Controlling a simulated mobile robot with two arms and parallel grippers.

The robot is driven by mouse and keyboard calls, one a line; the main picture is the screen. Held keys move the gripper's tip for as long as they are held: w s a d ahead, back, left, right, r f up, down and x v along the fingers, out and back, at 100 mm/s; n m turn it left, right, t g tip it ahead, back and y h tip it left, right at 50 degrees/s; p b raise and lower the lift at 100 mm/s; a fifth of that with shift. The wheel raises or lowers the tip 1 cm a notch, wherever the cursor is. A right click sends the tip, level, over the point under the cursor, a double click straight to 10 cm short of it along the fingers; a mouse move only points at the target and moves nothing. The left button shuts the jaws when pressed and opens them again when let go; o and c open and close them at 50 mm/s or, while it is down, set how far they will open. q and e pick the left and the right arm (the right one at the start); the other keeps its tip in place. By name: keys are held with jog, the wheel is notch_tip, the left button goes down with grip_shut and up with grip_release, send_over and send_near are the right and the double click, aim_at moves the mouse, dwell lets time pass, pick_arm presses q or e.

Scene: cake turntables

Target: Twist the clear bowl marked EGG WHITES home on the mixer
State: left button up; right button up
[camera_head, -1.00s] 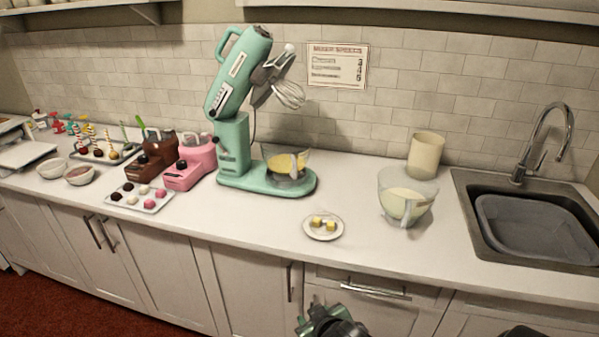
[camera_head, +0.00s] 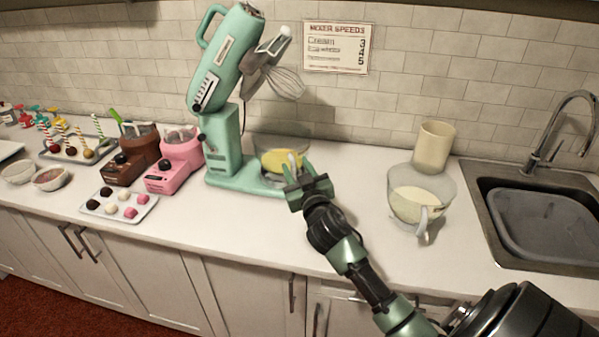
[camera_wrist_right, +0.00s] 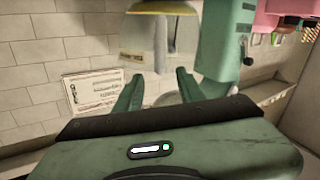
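The mixer (camera_head: 222,150) is mint green, with its head tilted up and the whisk (camera_head: 285,84) raised. A clear bowl with yellow contents (camera_head: 272,150) sits on the mixer's base; its handle points toward me. In the right wrist view this bowl (camera_wrist_right: 178,38) shows at the top, with a label too small to read. A second clear bowl with pale contents (camera_head: 407,190) stands on the counter to the right. My right gripper (camera_head: 306,182) is at the near side of the mixer bowl. Its fingers (camera_wrist_right: 158,88) are apart, pointing toward the handle. My left gripper is out of view.
A cream canister (camera_head: 434,144) stands behind the pale bowl, and the sink (camera_head: 535,215) is at the right. Pink (camera_head: 175,165) and brown (camera_head: 132,165) small machines and a tray of sweets (camera_head: 140,212) are left of the mixer. The front counter is mostly clear.

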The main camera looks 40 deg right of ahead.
aim_at(293, 164)
jog(key=x, duration=0.3)
jog(key=shift+f, duration=0.15)
jog(key=shift+w+d, duration=0.2)
jog(key=shift+w, duration=0.3)
grip_shut()
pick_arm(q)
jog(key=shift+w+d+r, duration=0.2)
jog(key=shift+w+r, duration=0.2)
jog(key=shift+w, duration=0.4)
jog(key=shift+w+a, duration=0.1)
pick_arm(e)
jog(key=shift+f, duration=0.15)
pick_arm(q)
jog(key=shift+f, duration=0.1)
pick_arm(e)
jog(key=shift+a+f+m+h+b, duration=0.1)
jog(key=shift+a+m+h+b, duration=0.2)
jog(key=shift+a+h+b, duration=0.1)
jog(key=shift+w+a+m+g+h+b, duration=0.3)
jog(key=shift+g+h+b, duration=0.1)
jog(key=shift+b, duration=0.1)
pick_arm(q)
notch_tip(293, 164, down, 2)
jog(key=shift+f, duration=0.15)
